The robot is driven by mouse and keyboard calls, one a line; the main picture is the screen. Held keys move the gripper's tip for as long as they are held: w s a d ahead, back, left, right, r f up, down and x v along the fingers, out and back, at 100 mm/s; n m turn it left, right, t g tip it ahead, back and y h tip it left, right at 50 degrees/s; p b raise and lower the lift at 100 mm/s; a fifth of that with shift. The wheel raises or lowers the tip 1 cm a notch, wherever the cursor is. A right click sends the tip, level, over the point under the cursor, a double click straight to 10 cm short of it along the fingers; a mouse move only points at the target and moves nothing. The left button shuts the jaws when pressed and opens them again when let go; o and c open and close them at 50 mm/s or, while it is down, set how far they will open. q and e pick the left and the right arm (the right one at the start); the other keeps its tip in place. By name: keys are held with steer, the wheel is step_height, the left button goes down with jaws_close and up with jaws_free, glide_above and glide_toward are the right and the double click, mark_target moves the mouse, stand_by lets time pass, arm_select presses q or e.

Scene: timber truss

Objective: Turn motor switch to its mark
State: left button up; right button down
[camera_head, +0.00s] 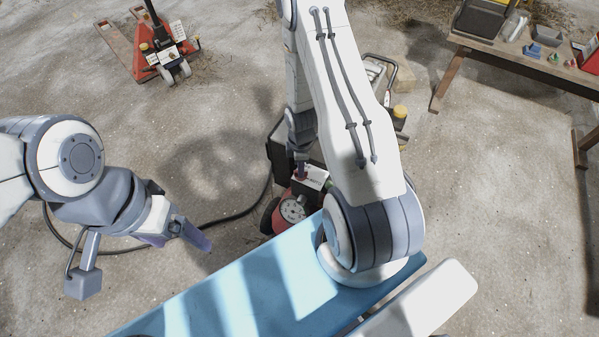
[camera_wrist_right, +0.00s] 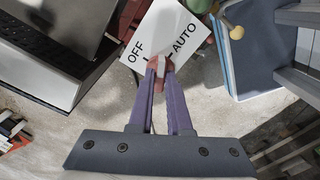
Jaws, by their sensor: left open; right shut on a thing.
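The motor switch shows in the right wrist view as a small red knob (camera_wrist_right: 153,61) with a pale bar on it, at the lower edge of a white plate (camera_wrist_right: 165,25) lettered OFF and AUTO. A short dark mark sits beside AUTO. My right gripper (camera_wrist_right: 160,72) is shut on the knob, its purple fingers on either side. Where the pale bar points, I cannot tell. In the head view the white plate (camera_head: 313,178) shows small, with my right gripper (camera_head: 299,172) at its left edge. My left gripper (camera_head: 188,230) is open and empty, well left of it.
A red machine with a round dial (camera_head: 292,210) stands below the plate. A dark hose (camera_head: 235,214) crosses the floor. A red pallet jack (camera_head: 160,50) is at back left, a wooden workbench (camera_head: 500,48) with tools at back right.

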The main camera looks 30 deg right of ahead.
steer(key=n, duration=0.5)
steer(key=shift+n, duration=0.3)
steer(key=n, duration=0.5)
steer(key=shift+n, duration=0.4)
steer(key=c, duration=0.5)
jaws_free()
steer(key=shift+c, duration=0.2)
steer(key=shift+r, duration=0.1)
